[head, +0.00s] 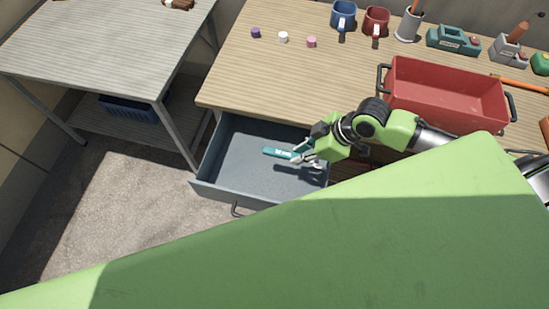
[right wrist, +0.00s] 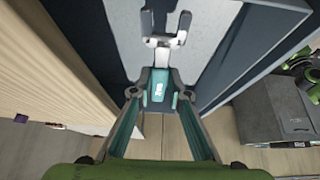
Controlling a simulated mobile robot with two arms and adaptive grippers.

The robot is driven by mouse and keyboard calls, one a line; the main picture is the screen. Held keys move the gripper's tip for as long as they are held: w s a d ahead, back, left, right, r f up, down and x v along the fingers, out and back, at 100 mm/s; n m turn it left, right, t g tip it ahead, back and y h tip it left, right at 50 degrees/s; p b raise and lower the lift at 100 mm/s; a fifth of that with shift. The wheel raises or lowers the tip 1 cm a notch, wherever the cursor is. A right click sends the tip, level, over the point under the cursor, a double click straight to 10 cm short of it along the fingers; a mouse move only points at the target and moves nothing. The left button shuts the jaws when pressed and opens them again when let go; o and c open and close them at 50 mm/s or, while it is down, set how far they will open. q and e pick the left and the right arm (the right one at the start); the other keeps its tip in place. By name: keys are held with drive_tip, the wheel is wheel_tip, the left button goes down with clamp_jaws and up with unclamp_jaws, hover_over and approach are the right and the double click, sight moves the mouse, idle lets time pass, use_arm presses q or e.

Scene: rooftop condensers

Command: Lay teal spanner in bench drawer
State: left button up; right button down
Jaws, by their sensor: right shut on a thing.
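The teal spanner (head: 281,153) is held by my right gripper (head: 306,155), inside the outline of the open bench drawer (head: 236,158). I cannot tell whether it touches the drawer floor. In the right wrist view, the fingers (right wrist: 160,98) are shut on the teal handle of the spanner (right wrist: 159,80), and its grey forked end (right wrist: 167,30) points away over the grey drawer floor (right wrist: 205,20). The drawer is pulled out from under the wooden bench and looks otherwise empty; its right part is hidden by my arm. My left gripper is not in view.
On the bench (head: 265,75) stand a red bin (head: 445,105), a blue mug (head: 343,16), a red mug (head: 375,22) and small coloured pieces (head: 283,37). A grey table (head: 105,50) stands at the left. My green body covers the lower picture.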

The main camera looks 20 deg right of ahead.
hover_over(269, 163)
drive_tip(key=s+d, duration=0.1)
drive_tip(key=d, duration=0.1)
drive_tip(key=f, duration=0.7)
drive_tip(key=shift+a, duration=0.2)
drive_tip(key=shift+f, duration=1.6)
drive_tip(key=shift+f, duration=0.1)
drive_tip(key=c, duration=1.9)
unclamp_jaws()
drive_tip(key=v, duration=1.2)
drive_tip(key=shift+d, duration=0.1)
